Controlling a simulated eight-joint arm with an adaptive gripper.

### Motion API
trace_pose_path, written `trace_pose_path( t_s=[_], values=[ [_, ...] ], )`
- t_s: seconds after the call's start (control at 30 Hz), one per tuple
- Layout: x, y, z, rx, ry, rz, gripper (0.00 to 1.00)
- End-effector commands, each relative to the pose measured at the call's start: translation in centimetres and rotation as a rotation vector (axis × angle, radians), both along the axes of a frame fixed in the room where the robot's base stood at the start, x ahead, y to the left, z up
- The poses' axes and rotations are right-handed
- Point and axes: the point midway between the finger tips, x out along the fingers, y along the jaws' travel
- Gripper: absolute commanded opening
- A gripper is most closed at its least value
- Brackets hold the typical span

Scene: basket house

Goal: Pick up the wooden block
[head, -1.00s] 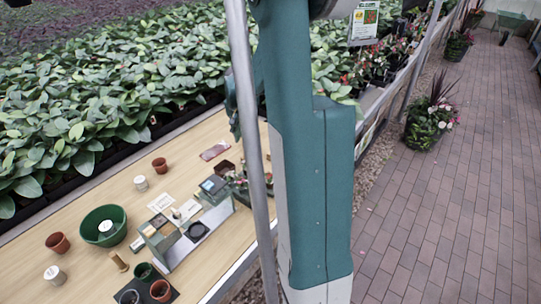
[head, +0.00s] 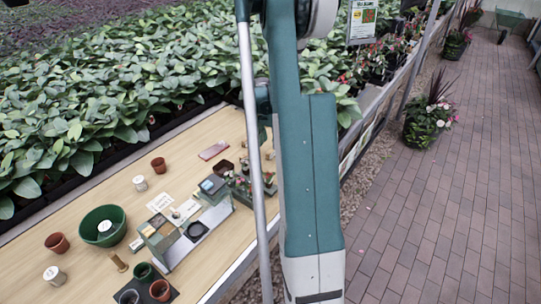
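I cannot clearly make out the wooden block. A small tan piece (head: 268,154) shows beside my arm at the right part of the table and may be wooden, but it is partly covered and too small to tell. A light wooden spool-shaped piece (head: 118,262) stands at the table's front left. My teal arm runs down the middle of the view and hides part of the table. My gripper does not show.
The wooden table (head: 85,207) holds a green bowl (head: 104,226), several terracotta pots (head: 57,243), a divided organizer box (head: 185,233) and a dark planter (head: 223,167). Leafy plants (head: 110,95) fill the back. Brick paving (head: 440,220) lies right.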

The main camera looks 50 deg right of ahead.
Motion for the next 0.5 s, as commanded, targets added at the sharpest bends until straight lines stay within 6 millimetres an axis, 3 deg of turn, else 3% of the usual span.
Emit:
trace_pose_path(
  t_s=[0.5],
  values=[
    [0.0, -0.4, -2.5, 0.000, 0.000, 0.001, 0.34]
  ],
)
